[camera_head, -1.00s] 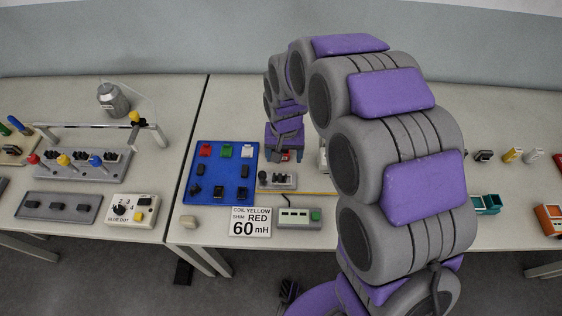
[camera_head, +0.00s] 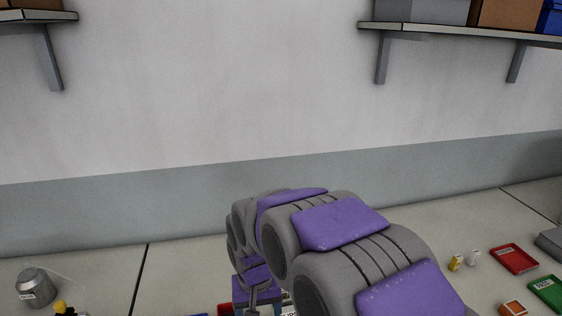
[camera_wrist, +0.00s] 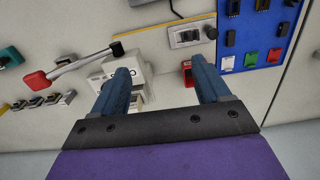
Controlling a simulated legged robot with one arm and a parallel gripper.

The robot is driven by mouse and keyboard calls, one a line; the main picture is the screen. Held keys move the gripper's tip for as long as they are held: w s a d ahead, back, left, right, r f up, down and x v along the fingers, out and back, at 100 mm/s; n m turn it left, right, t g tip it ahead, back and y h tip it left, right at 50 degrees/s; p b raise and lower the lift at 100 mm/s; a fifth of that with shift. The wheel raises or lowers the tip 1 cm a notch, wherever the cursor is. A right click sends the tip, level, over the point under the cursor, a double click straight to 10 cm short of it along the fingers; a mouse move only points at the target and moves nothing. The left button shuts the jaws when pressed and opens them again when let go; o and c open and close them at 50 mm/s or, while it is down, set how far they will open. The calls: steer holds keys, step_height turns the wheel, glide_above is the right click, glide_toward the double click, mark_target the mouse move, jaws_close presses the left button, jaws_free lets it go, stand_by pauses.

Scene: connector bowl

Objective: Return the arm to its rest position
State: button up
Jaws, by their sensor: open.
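My arm (camera_head: 340,222) shows in the head view, grey with purple pads, curving forward over the table. In the wrist view my gripper (camera_wrist: 162,84) is open, with its two blue fingers apart and nothing between them. It hangs above the table. A white device (camera_wrist: 135,72) lies below and partly behind the left finger. A small red part (camera_wrist: 187,72) lies beside the right finger. In the head view the gripper's fingertips are cut off at the bottom edge.
A metal can (camera_head: 36,287) stands at left; red (camera_head: 514,258) and green (camera_head: 547,290) trays lie at right. Shelves (camera_head: 470,32) hang above.

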steer(key=s+d+r+m, duration=0.1)
steer(key=s+d+r, duration=0.1)
steer(key=s+d, duration=0.45)
steer(key=s+d+r, duration=0.3)
steer(key=s+d, duration=0.2)
steer(key=d, duration=0.2)
steer(key=s+d+m+g, duration=0.1)
steer(key=s+d, duration=0.5)
steer(key=s, duration=0.7)
steer(key=shift+d, duration=0.2)
